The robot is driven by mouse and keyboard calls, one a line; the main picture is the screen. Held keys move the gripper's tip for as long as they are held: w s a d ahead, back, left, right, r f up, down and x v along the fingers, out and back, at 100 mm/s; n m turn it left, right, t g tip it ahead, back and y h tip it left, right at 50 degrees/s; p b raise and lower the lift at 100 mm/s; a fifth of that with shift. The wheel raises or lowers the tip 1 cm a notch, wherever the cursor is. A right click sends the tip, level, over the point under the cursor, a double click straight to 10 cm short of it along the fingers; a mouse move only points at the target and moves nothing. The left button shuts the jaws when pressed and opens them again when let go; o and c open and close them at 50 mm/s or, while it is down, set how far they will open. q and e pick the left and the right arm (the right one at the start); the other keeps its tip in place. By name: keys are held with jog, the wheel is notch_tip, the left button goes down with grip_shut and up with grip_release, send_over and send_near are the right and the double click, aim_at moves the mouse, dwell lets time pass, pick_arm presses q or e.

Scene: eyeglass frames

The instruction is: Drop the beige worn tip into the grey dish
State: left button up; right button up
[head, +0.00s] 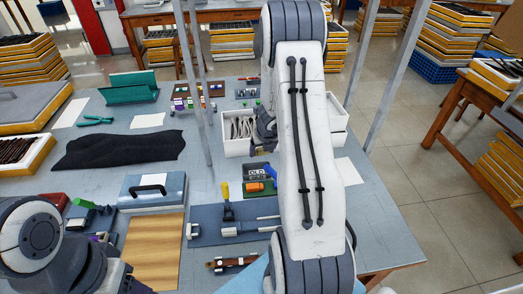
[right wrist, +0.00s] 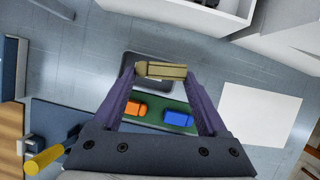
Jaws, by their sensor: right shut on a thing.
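My right gripper (right wrist: 161,72) is shut on the beige worn tip (right wrist: 161,70), a short block held crosswise between the purple fingertips. The dark grey dish (right wrist: 128,66) lies beneath and behind the tip in the right wrist view, partly hidden by it and the fingers. The tip appears above the dish; the height gap cannot be told. In the head view the dish (head: 257,169) shows lettering reading "OLD", just below my right gripper (head: 259,149). The tip cannot be made out there. My left arm shows at the lower left, but its fingers are not visible.
A green tray (right wrist: 182,129) with an orange and a blue piece adjoins the dish. A blue-grey mat (head: 205,238) with a yellow-handled tool (head: 226,192) lies nearer. A white bin (head: 237,147) stands behind. White paper (right wrist: 262,114) lies to the right.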

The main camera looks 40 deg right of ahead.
jog(key=shift+f+b, duration=0.4)
jog(key=shift+f, duration=0.45)
pick_arm(q)
jog(key=shift+f, duration=0.85)
pick_arm(e)
jog(key=shift+r, duration=0.1)
jog(key=o, duration=1.3)
pick_arm(q)
jog(key=shift+r, duration=0.15)
pick_arm(e)
jog(key=shift+o, duration=0.2)
jog(key=shift+r, duration=0.1)
pick_arm(q)
notch_tip(320, 180, up, 6)
jog(key=p, duration=0.6)
pick_arm(e)
jog(key=v, duration=1)
jog(key=shift+s, duration=0.15)
jog(key=shift+r, duration=0.1)
